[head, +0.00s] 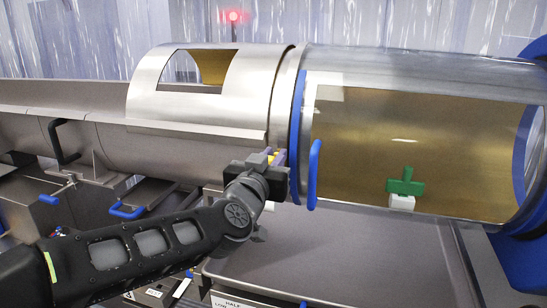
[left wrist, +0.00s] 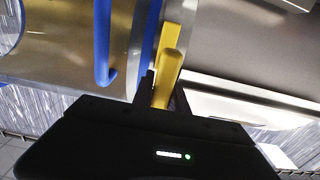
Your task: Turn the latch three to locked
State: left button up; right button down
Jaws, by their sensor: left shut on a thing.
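A yellow latch handle shows in the left wrist view (left wrist: 168,72), running between the two dark fingers of my left gripper (left wrist: 160,88). In the head view my left gripper (head: 265,168) is at the seam between the steel drum sections, and only a small bit of the yellow latch (head: 272,157) shows past it. The gripper is shut on this latch. I cannot read the latch's number, and its base is mostly hidden. My right gripper is not in view.
A blue ring (head: 297,110) and blue handle (head: 315,175) stand just right of the gripper. The drum window (head: 430,130) carries a green knob (head: 406,183) on a white block. A blue-ended bracket (head: 127,211) and black handle (head: 62,142) are at left.

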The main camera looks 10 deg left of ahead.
pick_arm(q)
grip_shut()
jog(key=shift+a+n, duration=0.1)
jog(key=shift+n, duration=0.3)
jog(key=n+b, duration=0.2)
jog(key=n, duration=0.1)
jog(key=shift+a+f, duration=0.15)
jog(key=shift+a, duration=0.15)
jog(key=n+b, duration=0.2)
jog(key=n, duration=0.2)
jog(key=f+n+b, duration=0.1)
jog(key=n+b, duration=0.1)
jog(key=n, duration=0.3)
jog(key=a+n+b, duration=0.1)
jog(key=n+b, duration=0.2)
jog(key=n, duration=0.2)
jog(key=shift+a+f, duration=0.1)
jog(key=shift+f, duration=0.3)
